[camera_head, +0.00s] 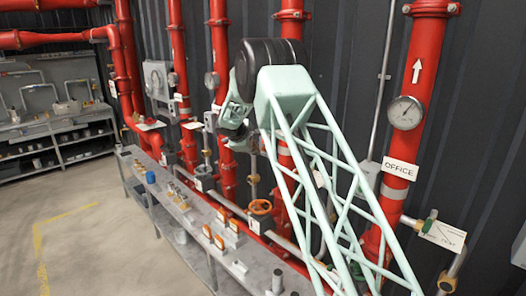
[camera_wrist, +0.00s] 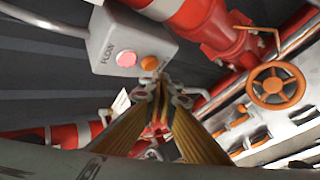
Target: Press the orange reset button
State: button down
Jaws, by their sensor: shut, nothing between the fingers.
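In the wrist view a light grey box (camera_wrist: 118,38) marked FLOW carries a pink-red button (camera_wrist: 126,59) and an orange button (camera_wrist: 150,63) side by side. The orange button is the one to the right, near the box's lower right corner. My gripper (camera_wrist: 160,85) is shut and empty, its fingertips just below the orange button in the picture. I cannot tell whether they touch it. In the head view my arm covers the middle, and the gripper and the orange button cannot be made out there.
Red pipes (camera_head: 400,120) stand along the dark corrugated wall. An orange handwheel (camera_wrist: 274,86) is to the right in the wrist view. A long grey bench (camera_head: 190,215) with small items runs below the pipes. The floor (camera_head: 90,240) at left is clear.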

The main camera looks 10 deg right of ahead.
jog(key=shift+w+d, duration=0.55)
jog(key=shift+d, duration=0.3)
dwell(2.1)
jog(key=shift+s+a+b, duration=0.15)
jog(key=shift+b, duration=0.15)
jog(key=shift+s+a+b, duration=0.4)
jog(key=shift+a+b, duration=0.15)
jog(key=shift+a, duration=0.1)
dwell(0.4)
jog(key=shift+s+a+b, duration=0.45)
jog(key=shift+a+b, duration=0.05)
jog(key=shift+a, duration=0.2)
jog(key=shift+s+a+b, duration=0.4)
jog(key=shift+a+b, duration=0.1)
jog(key=shift+a, duration=0.25)
jog(key=shift+s+a+b, duration=0.45)
jog(key=shift+a+b, duration=0.05)
jog(key=shift+a, duration=0.2)
